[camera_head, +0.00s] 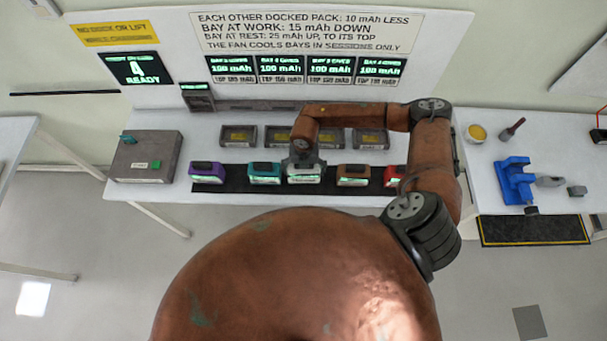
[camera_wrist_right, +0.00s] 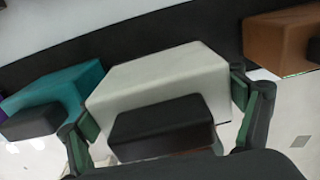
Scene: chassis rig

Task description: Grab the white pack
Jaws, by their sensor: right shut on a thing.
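The white pack (camera_head: 305,179) sits in the middle of a row of coloured packs on the black mat (camera_head: 330,185) at the front of the bench. In the right wrist view the white pack (camera_wrist_right: 165,82) lies between the fingers, its dark handle or end block (camera_wrist_right: 162,128) toward the camera. My right gripper (camera_head: 303,163) reaches down from above onto it and is shut on it; the fingers also show in the right wrist view (camera_wrist_right: 160,120) on both sides of the pack. In the head view the arm hides the top of the pack. My left gripper is not in view.
A teal pack (camera_head: 264,173) is close on the left and a brown pack (camera_head: 353,175) on the right. A purple pack (camera_head: 207,172) and a red pack (camera_head: 395,176) are at the ends. Several bays (camera_head: 238,135) stand behind. A grey box (camera_head: 146,157) is at left, a blue vise (camera_head: 515,180) at right.

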